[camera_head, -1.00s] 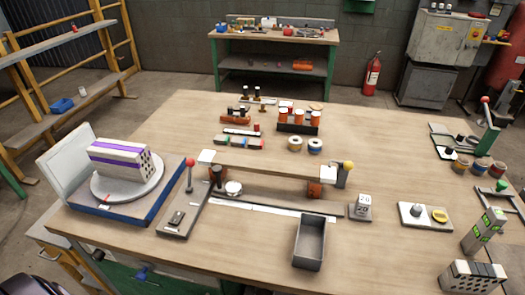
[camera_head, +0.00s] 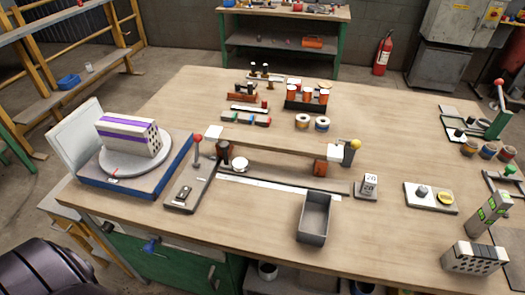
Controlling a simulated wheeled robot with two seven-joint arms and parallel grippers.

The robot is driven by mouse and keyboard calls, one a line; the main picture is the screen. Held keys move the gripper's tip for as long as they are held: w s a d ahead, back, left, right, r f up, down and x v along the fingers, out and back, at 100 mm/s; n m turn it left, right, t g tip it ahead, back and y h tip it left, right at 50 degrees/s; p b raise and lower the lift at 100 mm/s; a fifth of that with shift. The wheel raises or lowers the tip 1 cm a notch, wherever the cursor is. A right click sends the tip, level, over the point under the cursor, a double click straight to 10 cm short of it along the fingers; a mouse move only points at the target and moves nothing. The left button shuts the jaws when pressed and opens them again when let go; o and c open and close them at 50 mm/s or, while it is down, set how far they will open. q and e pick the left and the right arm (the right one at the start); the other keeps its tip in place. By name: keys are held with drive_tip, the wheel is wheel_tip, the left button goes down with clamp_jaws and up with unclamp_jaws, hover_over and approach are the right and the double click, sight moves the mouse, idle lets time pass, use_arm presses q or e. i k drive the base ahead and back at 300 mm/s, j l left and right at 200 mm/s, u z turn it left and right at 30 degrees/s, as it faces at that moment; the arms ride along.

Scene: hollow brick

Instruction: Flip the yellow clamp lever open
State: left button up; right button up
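The yellow ball knob (camera_head: 355,144) tops a short dark clamp lever at the right end of a raised wooden board (camera_head: 285,143). The lever stands roughly upright on a dark clamp body (camera_head: 348,156), beside a white pad on the board. A red-knobbed lever (camera_head: 198,138) stands upright at the board's left end. A dark rounded part of my own body shows at the bottom left corner. Neither of my grippers is in view.
A grey open bin (camera_head: 315,218) stands in front of the board. A number block (camera_head: 366,186) sits right of it. A purple-striped brick (camera_head: 126,137) rests on a turntable at left. Several jars and a green-framed lever (camera_head: 498,108) stand at right.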

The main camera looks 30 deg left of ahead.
sight(355, 144)
drive_tip(key=i+l, duration=0.1)
drive_tip(key=l, duration=0.75)
drive_tip(key=i+l, duration=0.1)
drive_tip(key=l, duration=0.75)
